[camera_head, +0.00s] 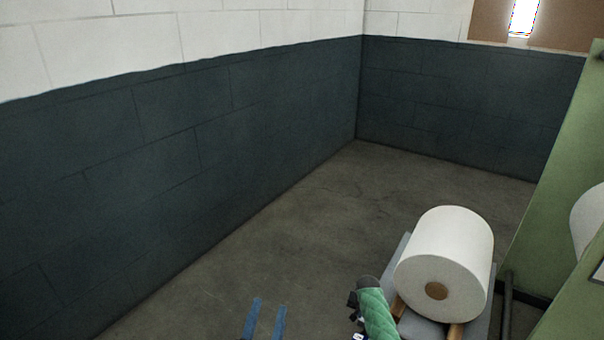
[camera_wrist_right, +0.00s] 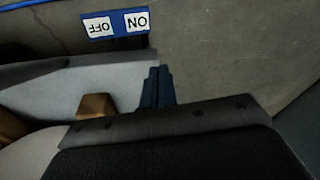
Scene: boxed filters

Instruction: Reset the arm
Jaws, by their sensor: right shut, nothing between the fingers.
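My left gripper (camera_head: 265,318) shows at the bottom edge of the head view. Its two blue fingers are apart with nothing between them, over the floor. My right gripper (camera_wrist_right: 158,86) shows in the right wrist view with its two dark blue fingers together and nothing held. Its fingertips are near a grey surface (camera_wrist_right: 105,78) with a brown block (camera_wrist_right: 95,106); I cannot tell whether they touch.
A large white roll (camera_head: 446,250) lies on a grey stand at the right, beside a green panel (camera_head: 560,190). A green quilted object (camera_head: 378,315) is in front of it. A blue ON/OFF label (camera_wrist_right: 115,24) shows in the wrist view. The floor (camera_head: 300,235) ahead is clear up to dark walls.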

